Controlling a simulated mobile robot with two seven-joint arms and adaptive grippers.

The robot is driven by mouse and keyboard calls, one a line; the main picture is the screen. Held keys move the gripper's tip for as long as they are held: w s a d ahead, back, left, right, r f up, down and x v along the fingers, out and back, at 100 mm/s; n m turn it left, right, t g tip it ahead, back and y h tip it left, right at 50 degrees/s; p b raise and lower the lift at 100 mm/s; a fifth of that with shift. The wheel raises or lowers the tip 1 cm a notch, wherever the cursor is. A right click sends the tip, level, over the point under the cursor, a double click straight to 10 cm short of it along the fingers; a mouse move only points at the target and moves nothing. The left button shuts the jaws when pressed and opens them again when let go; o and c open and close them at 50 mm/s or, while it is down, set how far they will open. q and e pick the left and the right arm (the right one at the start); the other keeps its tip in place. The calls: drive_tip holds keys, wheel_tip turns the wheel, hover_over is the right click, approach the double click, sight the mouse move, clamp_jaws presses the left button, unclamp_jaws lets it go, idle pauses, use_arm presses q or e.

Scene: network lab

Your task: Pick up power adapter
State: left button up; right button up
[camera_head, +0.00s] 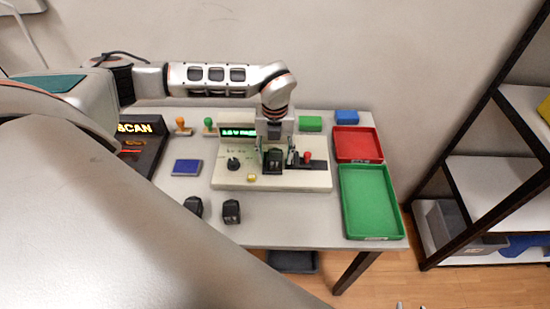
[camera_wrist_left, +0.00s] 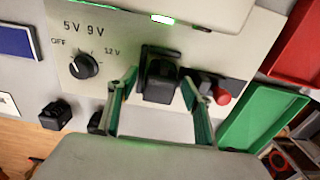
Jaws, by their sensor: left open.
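A black power adapter (camera_head: 273,161) sits in the socket area of the pale test device (camera_head: 232,181). It also shows in the left wrist view (camera_wrist_left: 160,90), beyond and between my fingertips. My left gripper (camera_head: 277,153) is open above the device, with a finger on either side of the adapter; I cannot tell whether they touch it. The gripper also shows in the left wrist view (camera_wrist_left: 160,79). Two more black adapters, one at left (camera_head: 194,206) and one at right (camera_head: 231,211), stand on the table in front of the device. Small pale tips at the bottom edge may be my right gripper.
A red tray (camera_head: 357,145) and a green tray (camera_head: 372,201) lie at the table's right side, both empty. A dial (camera_head: 233,163) and a red knob (camera_head: 307,157) are on the device. A blue pad (camera_head: 187,167) and a scan station (camera_head: 142,150) are to its left. A shelf stands at right.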

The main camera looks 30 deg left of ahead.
use_arm(q)
drive_tip(key=shift+c, duration=0.4)
drive_tip(key=c, duration=1.3)
drive_tip(key=shift+r, duration=0.1)
drive_tip(key=shift+c, duration=0.2)
